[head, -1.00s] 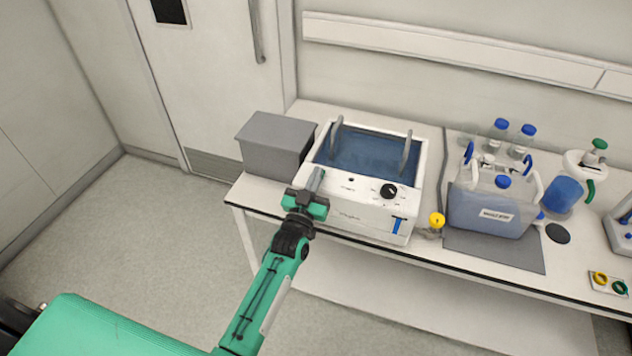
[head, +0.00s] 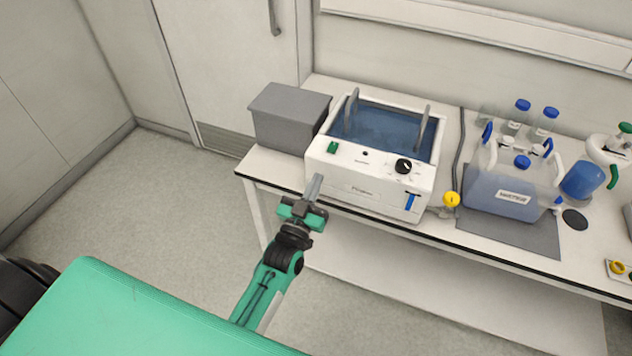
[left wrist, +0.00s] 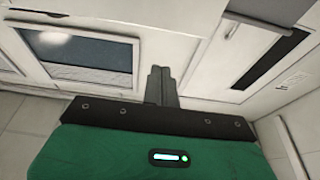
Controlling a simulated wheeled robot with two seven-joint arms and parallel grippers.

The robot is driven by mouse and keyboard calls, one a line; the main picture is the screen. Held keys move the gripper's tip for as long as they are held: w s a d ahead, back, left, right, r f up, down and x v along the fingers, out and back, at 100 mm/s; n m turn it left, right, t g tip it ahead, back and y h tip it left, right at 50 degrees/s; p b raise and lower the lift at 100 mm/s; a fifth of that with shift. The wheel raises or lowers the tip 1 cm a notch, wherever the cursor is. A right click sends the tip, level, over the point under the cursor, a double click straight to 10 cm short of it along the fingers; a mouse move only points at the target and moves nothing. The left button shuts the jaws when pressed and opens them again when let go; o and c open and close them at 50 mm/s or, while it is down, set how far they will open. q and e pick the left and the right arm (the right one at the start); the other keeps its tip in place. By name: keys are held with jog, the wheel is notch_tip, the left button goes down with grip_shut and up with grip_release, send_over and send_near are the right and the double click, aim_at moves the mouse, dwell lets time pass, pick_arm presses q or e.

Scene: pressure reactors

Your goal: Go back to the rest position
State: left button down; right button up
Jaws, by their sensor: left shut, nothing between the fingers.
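My left gripper (head: 314,184) is shut and empty in the head view. Its fingers point up toward the front of the white box-shaped device, apart from it as far as I can tell. In the left wrist view its closed fingers (left wrist: 161,84) show at the middle, with nothing between them. My right gripper is not in view.
The white device (head: 362,200) with a blue-tinted top stands on the white bench (head: 262,176) beside a grey box (head: 290,118). To its right are a yellow knob (head: 452,199), a blue water container (head: 497,195) and blue-capped bottles (head: 545,122). Free floor (head: 180,190) lies left of the bench.

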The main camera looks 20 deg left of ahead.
pick_arm(q)
jog(key=shift+f, duration=0.1)
jog(key=s+f+m+g, duration=0.1)
jog(key=s+f+g, duration=0.35)
jog(key=f, duration=0.85)
jog(key=s+f+g+h, duration=0.1)
jog(key=s+f+g, duration=0.3)
jog(key=f, duration=0.9)
jog(key=s+f+m+g, duration=0.15)
jog(key=s+f, duration=0.35)
jog(key=f, duration=0.7)
jog(key=s+a+f+g, duration=0.2)
jog(key=s+f, duration=0.4)
jog(key=s, duration=0.5)
jog(key=s+a+f+g+y, duration=0.1)
jog(key=s+f+g, duration=0.4)
jog(key=s, duration=0.7)
jog(key=s+a+f+g, duration=0.3)
jog(key=s+f, duration=0.6)
jog(key=s, duration=0.3)
jog(key=shift+a+f+y, duration=0.15)
jog(key=shift+a+y, duration=0.2)
jog(key=shift+y, duration=0.05)
jog(key=shift+s+n, duration=0.1)
jog(key=shift+n, duration=0.15)
